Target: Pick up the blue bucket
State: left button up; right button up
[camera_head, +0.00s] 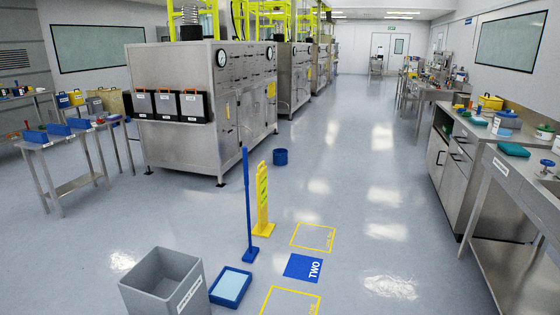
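A small dark blue bucket (280,157) stands upright on the grey floor, right of the front corner of a large steel machine. It stands a little beyond a yellow floor sign and apart from it. Its open top faces up. I cannot make out a handle at this size. Neither my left gripper nor my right gripper is in the head view.
A yellow sign (263,202), a blue pole (247,197), a light-blue tray (231,286) and a grey bin (163,284) stand in front. The steel machine (193,105) is left, a steel counter (490,172) right. The middle aisle floor is clear, with marked squares nearer me.

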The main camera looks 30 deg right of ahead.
aim_at(280, 155)
jog(key=i+l+z, duration=0.9)
jog(key=i+z, duration=0.3)
jog(key=i, duration=0.15)
jog(key=i+z, duration=0.1)
jog(key=i, duration=1.65)
jog(key=i+u, duration=0.1)
jog(key=i, duration=0.75)
jog(key=i+l+u, duration=0.1)
jog(key=i, duration=0.8)
jog(key=i+l+u, duration=0.1)
jog(key=i, duration=0.75)
jog(key=i+u, duration=0.15)
jog(key=i, duration=0.35)
jog(key=i+l+u, duration=0.1)
jog(key=i, duration=0.45)
jog(key=i+l+u, duration=0.15)
jog(key=i, duration=0.35)
jog(key=i+j+u, duration=0.15)
jog(key=i+u, duration=0.15)
jog(key=i, duration=0.25)
jog(key=i+u, duration=0.3)
jog(key=i, duration=0.3)
